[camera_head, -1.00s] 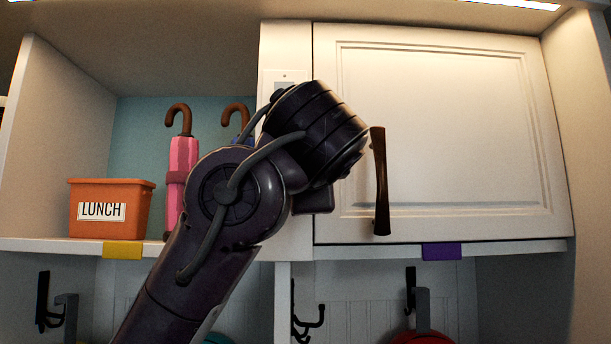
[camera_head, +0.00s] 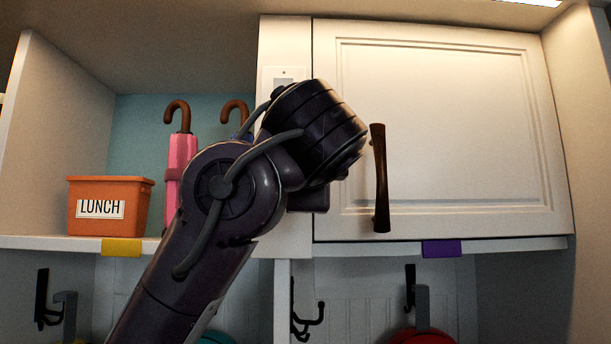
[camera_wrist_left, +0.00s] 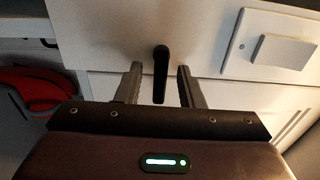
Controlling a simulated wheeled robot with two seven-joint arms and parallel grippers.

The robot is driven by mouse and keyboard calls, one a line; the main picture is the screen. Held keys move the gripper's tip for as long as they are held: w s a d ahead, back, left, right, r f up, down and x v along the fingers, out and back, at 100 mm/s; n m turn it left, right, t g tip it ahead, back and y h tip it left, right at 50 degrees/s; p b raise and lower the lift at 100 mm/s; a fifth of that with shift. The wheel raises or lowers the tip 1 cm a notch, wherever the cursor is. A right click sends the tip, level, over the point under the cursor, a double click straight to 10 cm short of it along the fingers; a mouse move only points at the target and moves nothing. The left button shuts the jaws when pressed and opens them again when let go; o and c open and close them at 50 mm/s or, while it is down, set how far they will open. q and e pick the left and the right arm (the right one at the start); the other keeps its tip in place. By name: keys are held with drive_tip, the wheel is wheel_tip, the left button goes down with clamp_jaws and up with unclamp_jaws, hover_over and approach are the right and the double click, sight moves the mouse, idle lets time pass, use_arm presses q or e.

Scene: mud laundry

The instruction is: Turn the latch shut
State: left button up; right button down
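In the left wrist view a dark bar (camera_wrist_left: 161,72), which looks like the latch lever, lies across the seam between the white cabinet frame and the door. My left gripper (camera_wrist_left: 157,76) is open, with one finger on each side of the bar and a visible gap to both. In the head view my left wrist hides the fingers and the latch. The white cabinet door (camera_head: 440,120) looks closed, with a dark brown vertical handle (camera_head: 380,180) just right of my wrist. My right gripper is not in view.
A pale plate (camera_head: 285,76) on the frame above my wrist also shows in the left wrist view (camera_wrist_left: 270,50), with a raised block. An orange lunch bin (camera_head: 110,205) and a pink umbrella (camera_head: 180,155) stand in the open cubby. Hooks (camera_head: 307,318) and a red item (camera_head: 420,337) hang below.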

use_arm(q)
drive_tip(key=s+b, duration=0.3)
drive_tip(key=s, duration=0.4)
drive_tip(key=shift+s+b, duration=0.3)
drive_tip(key=shift+s, duration=0.1)
